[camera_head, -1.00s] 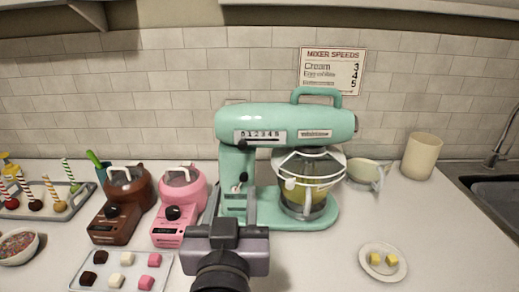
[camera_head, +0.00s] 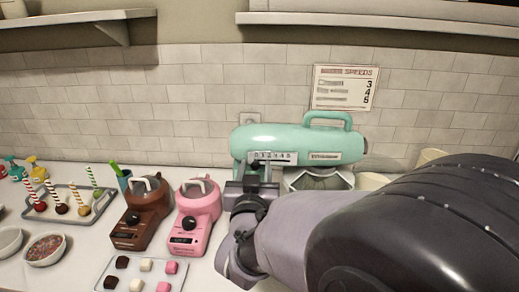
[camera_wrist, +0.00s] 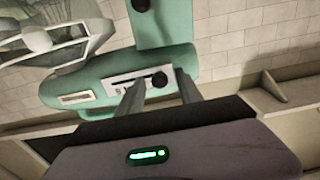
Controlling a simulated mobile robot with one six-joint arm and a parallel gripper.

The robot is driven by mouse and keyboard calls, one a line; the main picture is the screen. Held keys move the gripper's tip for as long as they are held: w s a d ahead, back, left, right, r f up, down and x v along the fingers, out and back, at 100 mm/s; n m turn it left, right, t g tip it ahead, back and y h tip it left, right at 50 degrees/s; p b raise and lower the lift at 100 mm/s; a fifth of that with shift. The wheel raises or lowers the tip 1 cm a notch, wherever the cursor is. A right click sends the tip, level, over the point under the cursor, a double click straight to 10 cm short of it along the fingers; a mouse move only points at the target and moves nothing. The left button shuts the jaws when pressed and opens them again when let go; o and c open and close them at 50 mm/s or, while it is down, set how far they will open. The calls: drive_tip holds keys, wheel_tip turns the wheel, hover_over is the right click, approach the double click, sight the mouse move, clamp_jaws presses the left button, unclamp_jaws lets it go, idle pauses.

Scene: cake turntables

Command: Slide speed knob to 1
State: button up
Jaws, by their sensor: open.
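The teal stand mixer (camera_head: 290,138) stands at the back of the counter. Its white speed panel (camera_head: 285,156) carries a row of numbers and a dark slot. In the wrist view, where the mixer appears roughly upside down, the round black speed knob (camera_wrist: 159,80) sits at the right end of the slot, the low-number end. My gripper (camera_head: 265,171) is open at the front of the panel. In the wrist view its fingertips (camera_wrist: 159,82) lie on either side of the knob in the picture; I cannot tell whether they touch it. My arm hides the mixer's lower part.
A pink pot (camera_head: 198,205) and a brown pot (camera_head: 145,205) stand close to the left of my gripper. A tray of sweets (camera_head: 120,266) lies in front. A speed sign (camera_head: 345,88) hangs on the wall behind.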

clamp_jaws()
idle(1.4)
